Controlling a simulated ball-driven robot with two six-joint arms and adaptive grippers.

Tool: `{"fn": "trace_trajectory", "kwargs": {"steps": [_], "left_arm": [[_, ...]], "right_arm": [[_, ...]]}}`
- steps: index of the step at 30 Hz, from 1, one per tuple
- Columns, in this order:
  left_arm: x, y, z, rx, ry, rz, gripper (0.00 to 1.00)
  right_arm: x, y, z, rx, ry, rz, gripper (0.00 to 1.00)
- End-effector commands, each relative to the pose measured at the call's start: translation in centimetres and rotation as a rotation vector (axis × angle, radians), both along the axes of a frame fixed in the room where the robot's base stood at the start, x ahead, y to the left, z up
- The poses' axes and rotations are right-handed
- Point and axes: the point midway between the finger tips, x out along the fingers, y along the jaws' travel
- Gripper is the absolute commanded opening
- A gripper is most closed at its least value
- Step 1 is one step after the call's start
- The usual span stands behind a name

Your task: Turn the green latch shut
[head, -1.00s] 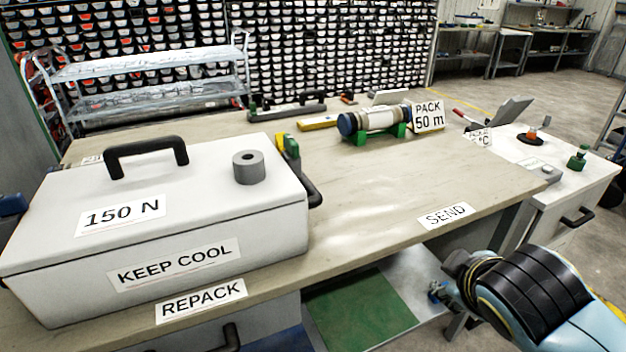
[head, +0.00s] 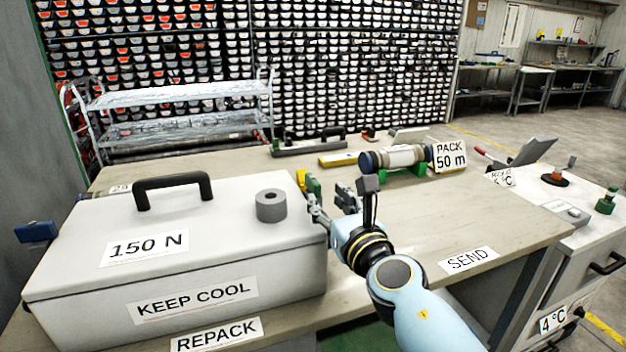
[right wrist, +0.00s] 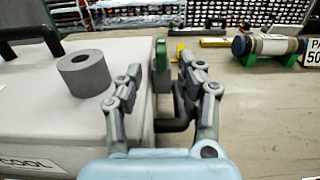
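The white box (head: 180,245) labelled KEEP COOL sits closed on the bench with a black handle on its lid. The green latch (head: 313,187) is at the box's right side, beside a yellow part (head: 301,178). It also shows in the right wrist view (right wrist: 161,56), standing upright beyond my fingers. My right gripper (head: 330,202) is open and empty at the box's right edge, just short of the latch. In the right wrist view its fingers (right wrist: 160,72) stand apart on either side of the latch's line, with no clear contact. My left gripper is not in view.
A grey ring (head: 271,206) lies on the lid near my right gripper. A black bar handle (right wrist: 172,124) shows below the fingers. A core tube (head: 400,157) rests on green supports at the back. The bench around the SEND label (head: 468,260) is clear.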

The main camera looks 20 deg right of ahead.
Motion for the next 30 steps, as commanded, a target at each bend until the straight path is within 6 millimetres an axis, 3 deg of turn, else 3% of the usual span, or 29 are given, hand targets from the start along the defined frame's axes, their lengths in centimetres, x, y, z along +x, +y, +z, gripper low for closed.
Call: {"fn": "trace_trajectory", "kwargs": {"steps": [6,12,25,30], "left_arm": [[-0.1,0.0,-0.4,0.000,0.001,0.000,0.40],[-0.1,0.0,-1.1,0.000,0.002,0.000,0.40],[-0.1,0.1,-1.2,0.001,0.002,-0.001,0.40],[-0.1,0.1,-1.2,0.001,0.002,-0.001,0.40]], "right_arm": [[4.6,0.1,0.1,0.003,-0.004,-0.002,0.38],[7.7,0.2,0.0,0.003,-0.003,-0.002,0.38],[8.8,0.2,0.1,0.005,-0.002,-0.003,0.38],[8.8,0.2,0.1,0.005,-0.002,-0.003,0.16]]}}
